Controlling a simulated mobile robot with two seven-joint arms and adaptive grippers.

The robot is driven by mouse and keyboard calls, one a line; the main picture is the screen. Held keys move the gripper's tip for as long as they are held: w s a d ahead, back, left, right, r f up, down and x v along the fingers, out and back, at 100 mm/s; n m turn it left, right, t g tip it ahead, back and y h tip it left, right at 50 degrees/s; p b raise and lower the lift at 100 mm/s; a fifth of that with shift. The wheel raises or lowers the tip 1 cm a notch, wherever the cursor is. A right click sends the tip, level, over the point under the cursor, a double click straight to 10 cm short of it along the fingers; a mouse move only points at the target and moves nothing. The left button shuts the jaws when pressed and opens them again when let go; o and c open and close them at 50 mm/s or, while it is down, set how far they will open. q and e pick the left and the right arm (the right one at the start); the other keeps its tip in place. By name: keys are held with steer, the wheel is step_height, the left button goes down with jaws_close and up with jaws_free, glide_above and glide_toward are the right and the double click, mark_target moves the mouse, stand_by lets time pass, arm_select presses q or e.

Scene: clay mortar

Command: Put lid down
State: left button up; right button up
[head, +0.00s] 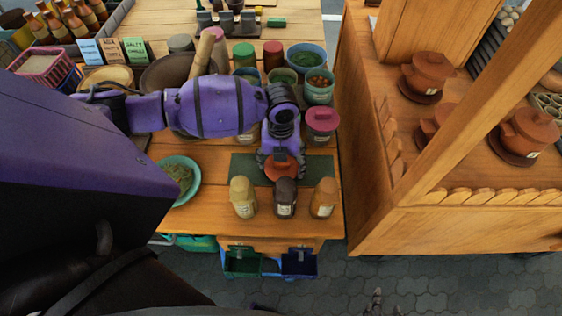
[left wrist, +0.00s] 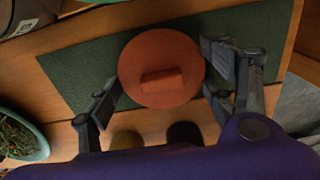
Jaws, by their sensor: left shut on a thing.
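A round orange clay lid (head: 283,172) with a bar handle is at my left gripper (head: 279,158), over the dark green mat (head: 242,167) on the wooden table. In the left wrist view the lid (left wrist: 162,72) is seen from above, lying flat. The left gripper's fingers (left wrist: 162,88) stand on either side of it, shut on its rim. The mat (left wrist: 75,72) extends to both sides of the lid. I cannot tell whether the lid touches the mat.
Several spice jars (head: 243,197) stand along the table's front edge, just before the mat. A teal bowl of herbs (head: 178,181) is left of the mat. A pink-lidded jar (head: 322,121) stands behind it. A wooden shelf with clay pots (head: 428,75) is at the right.

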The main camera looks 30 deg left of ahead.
arm_select(q)
steer(key=shift+f, duration=0.15)
steer(key=o, duration=0.9)
arm_select(e)
steer(key=shift+s+d+f, duration=0.1)
steer(key=shift+s+f, duration=0.1)
steer(key=shift+s, duration=0.2)
steer(key=shift+w, duration=0.15)
arm_select(q)
steer(key=shift+r, duration=0.55)
step_height(320, 180, up, 11)
steer(key=shift+r, duration=0.15)
arm_select(e)
steer(key=shift+r, duration=0.2)
steer(key=shift+w, duration=0.1)
